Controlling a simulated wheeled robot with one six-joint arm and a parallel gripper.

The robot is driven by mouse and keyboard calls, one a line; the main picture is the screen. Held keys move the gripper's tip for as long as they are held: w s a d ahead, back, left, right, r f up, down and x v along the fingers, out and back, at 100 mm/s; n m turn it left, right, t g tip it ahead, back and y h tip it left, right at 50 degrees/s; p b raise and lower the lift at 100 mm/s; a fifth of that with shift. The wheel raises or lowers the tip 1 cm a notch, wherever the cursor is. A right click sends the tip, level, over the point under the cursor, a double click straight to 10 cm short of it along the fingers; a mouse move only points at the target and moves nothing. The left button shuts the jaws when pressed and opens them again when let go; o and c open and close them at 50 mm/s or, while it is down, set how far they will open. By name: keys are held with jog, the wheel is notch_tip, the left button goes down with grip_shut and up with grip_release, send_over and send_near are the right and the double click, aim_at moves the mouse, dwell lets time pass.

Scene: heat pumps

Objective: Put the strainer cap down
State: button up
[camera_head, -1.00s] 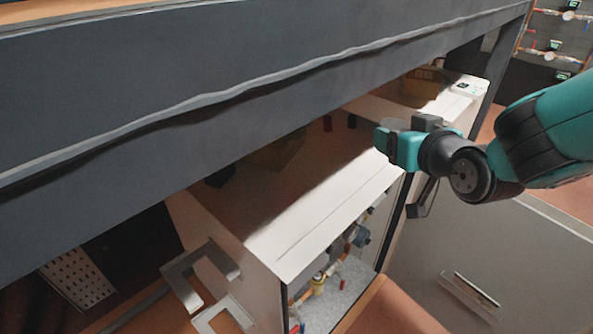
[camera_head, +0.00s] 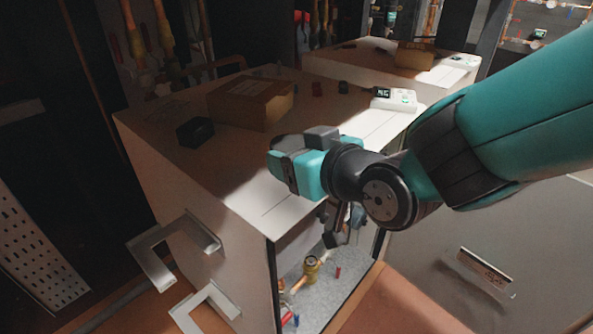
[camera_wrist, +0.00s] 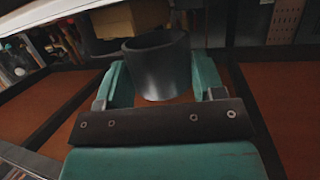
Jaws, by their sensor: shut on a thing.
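The strainer cap (camera_wrist: 158,68) is a dark grey, round, cup-like piece in the wrist view. My gripper (camera_wrist: 160,78) is shut on it, with one teal finger on either side. In the head view my gripper (camera_head: 283,162) is over the front part of the white cabinet's top. The cap (camera_head: 291,145) is small and partly hidden there by the teal finger. I cannot tell exactly how high it is above the top.
The cabinet top (camera_head: 170,112) carries a cardboard box (camera_head: 250,103), a black block (camera_head: 195,132) and a small display unit (camera_head: 394,98). Bare surface lies in front of the box. The cabinet's open front shows a brass valve (camera_head: 311,268). Metal handles (camera_head: 175,245) stick out on the left.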

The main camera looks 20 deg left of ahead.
jog(key=shift+f+b, duration=0.3)
jog(key=shift+f, duration=1.35)
jog(key=shift+f, duration=0.1)
jog(key=shift+f, duration=0.15)
jog(key=o, duration=1)
jog(key=shift+r, duration=0.2)
jog(key=shift+s+d+r, duration=0.1)
jog(key=shift+d+r, duration=0.05)
jog(key=shift+d, duration=0.05)
jog(key=v, duration=1.1)
jog(key=shift+s+d+r, duration=0.1)
jog(key=shift+s+d, duration=0.05)
jog(key=shift+d, duration=0.1)
